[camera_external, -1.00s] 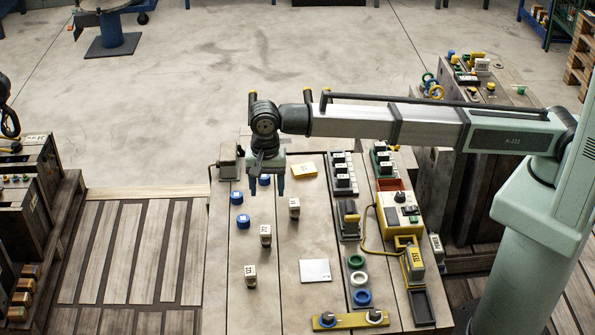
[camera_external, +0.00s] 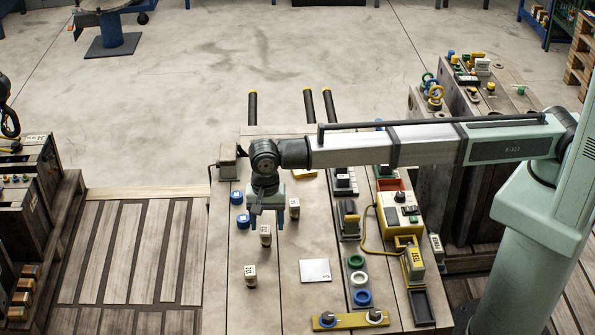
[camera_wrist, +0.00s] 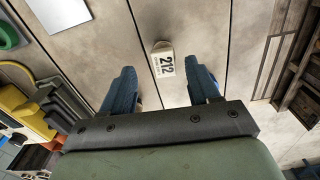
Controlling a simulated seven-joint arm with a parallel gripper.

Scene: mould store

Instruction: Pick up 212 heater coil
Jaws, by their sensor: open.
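The 212 heater coil (camera_wrist: 165,62) is a small pale block with a dark "212" label and a rounded dark end. In the wrist view it lies between and slightly beyond the open fingertips of my gripper (camera_wrist: 161,72), with nothing held. In the external view my gripper (camera_external: 266,222) points down over the wooden table. A labelled block (camera_external: 265,237) right below the fingers appears to be this coil, though its label is too small to read there. The gap between fingers and coil is hard to judge.
Similar labelled blocks stand at the front (camera_external: 250,276) and to the right (camera_external: 294,209). Blue round parts (camera_external: 242,221) lie left. A white card (camera_external: 315,270), a green ring (camera_external: 356,261) and a yellow tester (camera_external: 400,215) are on the right. The front left tabletop is clear.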

